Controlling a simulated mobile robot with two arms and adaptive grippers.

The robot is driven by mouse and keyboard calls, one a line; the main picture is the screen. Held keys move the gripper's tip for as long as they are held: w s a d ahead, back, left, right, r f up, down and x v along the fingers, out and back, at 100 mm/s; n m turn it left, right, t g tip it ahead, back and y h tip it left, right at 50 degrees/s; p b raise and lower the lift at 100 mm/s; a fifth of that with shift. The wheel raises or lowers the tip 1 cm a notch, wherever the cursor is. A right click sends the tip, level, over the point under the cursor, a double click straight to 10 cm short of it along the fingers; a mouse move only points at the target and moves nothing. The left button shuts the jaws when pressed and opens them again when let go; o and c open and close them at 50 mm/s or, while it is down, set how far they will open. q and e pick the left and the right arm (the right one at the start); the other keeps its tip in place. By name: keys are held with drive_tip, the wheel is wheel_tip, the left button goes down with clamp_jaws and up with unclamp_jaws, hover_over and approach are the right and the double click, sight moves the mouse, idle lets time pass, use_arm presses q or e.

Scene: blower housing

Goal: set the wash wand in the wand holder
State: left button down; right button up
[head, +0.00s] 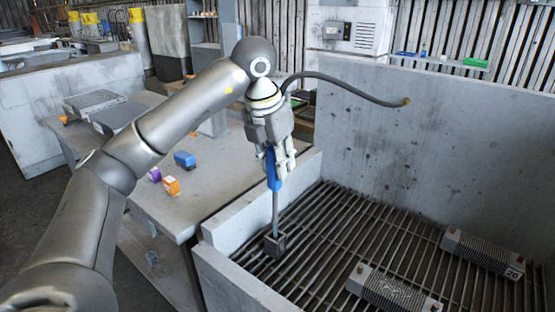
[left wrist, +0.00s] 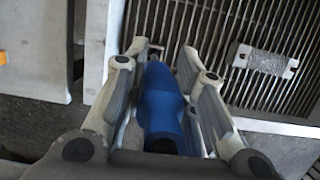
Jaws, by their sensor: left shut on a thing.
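My left gripper (head: 279,162) points down and is shut on the blue handle of the wash wand (head: 273,180). In the left wrist view the blue handle (left wrist: 160,108) lies between the two fingers. The wand hangs nearly upright over the left part of the grated basin, its thin grey shaft running down. A small dark grey block (head: 275,246) shows at the shaft's lower end; I cannot tell whether it is the wand holder or whether the shaft is in, touching or behind it. A dark hose (head: 345,88) runs from behind the gripper to the basin's back wall. My right gripper is out of view.
The basin has a slatted grate (head: 340,235) and concrete walls (head: 480,150). Two finned metal blocks (head: 390,290) (head: 482,252) lie on the grate at the right. A table (head: 205,165) at the left bears a blue box (head: 185,159) and an orange box (head: 171,186).

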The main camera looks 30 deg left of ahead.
use_arm(q)
drive_tip(key=shift+f+b, duration=0.8)
drive_tip(key=shift+f, duration=0.75)
drive_tip(key=shift+r, duration=0.1)
drive_tip(key=shift+f, duration=0.2)
